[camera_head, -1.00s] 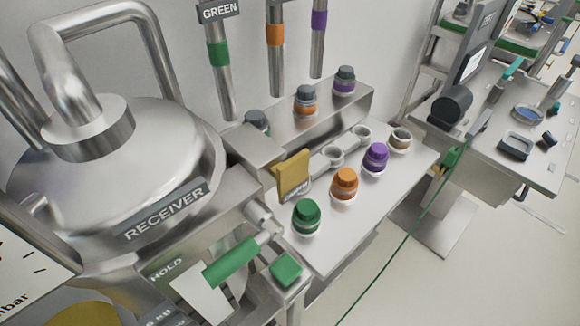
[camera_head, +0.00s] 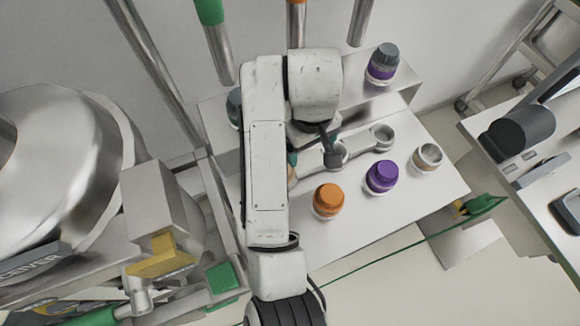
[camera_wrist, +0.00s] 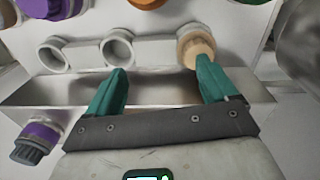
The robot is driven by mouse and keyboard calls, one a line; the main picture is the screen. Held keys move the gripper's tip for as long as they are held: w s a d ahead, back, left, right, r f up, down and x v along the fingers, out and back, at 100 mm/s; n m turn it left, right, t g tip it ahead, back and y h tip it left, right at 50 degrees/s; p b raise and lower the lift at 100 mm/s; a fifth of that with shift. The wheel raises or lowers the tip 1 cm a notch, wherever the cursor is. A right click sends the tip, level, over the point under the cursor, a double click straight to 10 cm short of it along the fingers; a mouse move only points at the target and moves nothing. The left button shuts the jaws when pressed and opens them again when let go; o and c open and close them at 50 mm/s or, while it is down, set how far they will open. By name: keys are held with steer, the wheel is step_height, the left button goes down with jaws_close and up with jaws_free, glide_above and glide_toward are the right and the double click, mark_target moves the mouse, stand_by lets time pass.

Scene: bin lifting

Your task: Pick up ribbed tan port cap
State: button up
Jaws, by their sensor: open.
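The ribbed tan port cap (camera_wrist: 195,46) sits at the right end of the pale ring holder (camera_wrist: 85,54) in the wrist view. My gripper (camera_wrist: 160,64) is open and empty, with its two teal fingers spread in front of the holder. The right fingertip is close beside the cap, overlapping its lower edge in the picture; I cannot tell whether they touch. The cap is not between the fingers. In the head view my arm hides most of this area; the ring holder (camera_head: 380,136) shows to its right, and the cap is mostly hidden.
An orange cap (camera_head: 329,197) and a purple cap (camera_head: 382,175) stand on the front ledge, near an open tan-lined port (camera_head: 428,155). A grey-capped purple port (camera_head: 384,63) stands on the raised back block. Metal pipes rise behind. A steel vessel (camera_head: 65,165) is at left.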

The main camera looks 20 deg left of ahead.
steer(key=shift+n+g, duration=0.3)
steer(key=shift+n, duration=0.4)
steer(key=s+a+b, duration=0.1)
steer(key=a, duration=0.1)
steer(key=s+a+f+b, duration=0.1)
steer(key=a+f+b, duration=0.1)
steer(key=a, duration=0.1)
steer(key=shift+s+a+f, duration=0.25)
steer(key=shift+s+a, duration=0.1)
steer(key=shift+s, duration=0.05)
steer(key=shift+f+b, duration=0.8)
steer(key=shift+f, duration=0.05)
steer(key=shift+w+a+f, duration=0.1)
steer(key=shift+f, duration=2.25)
steer(key=c, duration=1.4)
steer(key=shift+o, duration=0.2)
step_height(320, 180, up, 10)
steer(key=p, duration=0.4)
